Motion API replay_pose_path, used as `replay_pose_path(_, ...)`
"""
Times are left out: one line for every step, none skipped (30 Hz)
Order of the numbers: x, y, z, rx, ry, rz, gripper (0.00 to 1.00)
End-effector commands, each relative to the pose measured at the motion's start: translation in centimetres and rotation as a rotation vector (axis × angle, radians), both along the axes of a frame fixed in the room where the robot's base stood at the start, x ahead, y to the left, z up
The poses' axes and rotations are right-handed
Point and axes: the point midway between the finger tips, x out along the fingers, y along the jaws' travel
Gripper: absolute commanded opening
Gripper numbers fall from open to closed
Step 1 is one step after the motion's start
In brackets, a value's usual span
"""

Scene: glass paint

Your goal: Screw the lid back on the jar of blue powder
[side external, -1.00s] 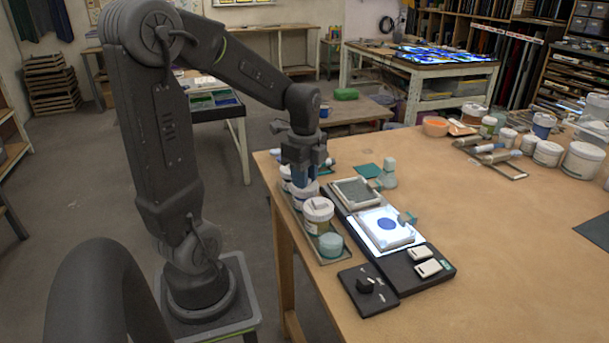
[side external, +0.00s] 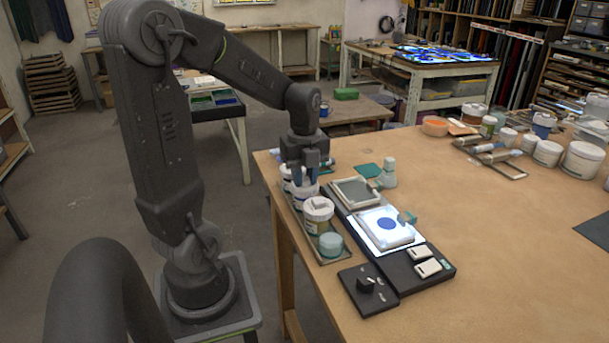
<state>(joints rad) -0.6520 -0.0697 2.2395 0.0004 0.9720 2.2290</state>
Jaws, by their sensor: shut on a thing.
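My gripper (side external: 305,183) points straight down over the row of jars near the table's left edge. Its fingers are shut on the white lid (side external: 305,193) of a jar in that row. The jar (side external: 304,206) stands upright under the lid and is mostly hidden by the lid and the jar in front. Its powder cannot be seen, and I cannot tell how tightly the lid sits on it.
A white-lidded jar (side external: 318,214) and a teal-topped pot (side external: 331,244) stand close in front, on a narrow tray (side external: 324,261). To the right are a grey framed plate (side external: 356,191), a lit panel with a blue disc (side external: 386,224) and a small bottle (side external: 388,174). The table's middle is clear.

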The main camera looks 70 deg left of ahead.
Motion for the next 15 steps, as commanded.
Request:
replay_pose_path(-0.04, -0.03, -0.06, -0.001, 0.002, -0.016, 0.00)
replay_pose_path(-0.04, -0.03, -0.07, -0.001, 0.002, -0.020, 0.00)
replay_pose_path(-0.04, -0.03, -0.07, -0.001, 0.002, -0.021, 0.00)
replay_pose_path(-0.04, -0.03, -0.07, -0.001, 0.002, -0.020, 0.00)
replay_pose_path(-0.04, -0.03, -0.06, -0.001, 0.002, -0.020, 0.00)
replay_pose_path(-0.04, -0.03, -0.06, -0.001, 0.002, -0.019, 0.00)
replay_pose_path(-0.04, -0.03, -0.06, -0.001, 0.002, -0.019, 0.25)
replay_pose_path(-0.04, -0.03, -0.06, -0.001, 0.002, -0.019, 0.28)
replay_pose_path(-0.04, -0.03, -0.06, -0.001, 0.002, -0.018, 0.32)
replay_pose_path(-0.04, -0.03, -0.06, -0.001, 0.002, -0.018, 0.35)
replay_pose_path(-0.03, -0.02, -0.05, -0.001, 0.002, -0.018, 0.38)
replay_pose_path(-0.03, -0.02, -0.05, -0.001, 0.001, -0.018, 0.41)
replay_pose_path(-0.03, -0.02, -0.04, -0.001, 0.001, -0.018, 0.44)
replay_pose_path(-0.02, -0.02, -0.04, -0.001, 0.001, -0.018, 0.47)
replay_pose_path(-0.02, -0.02, -0.03, -0.001, 0.001, -0.017, 0.51)
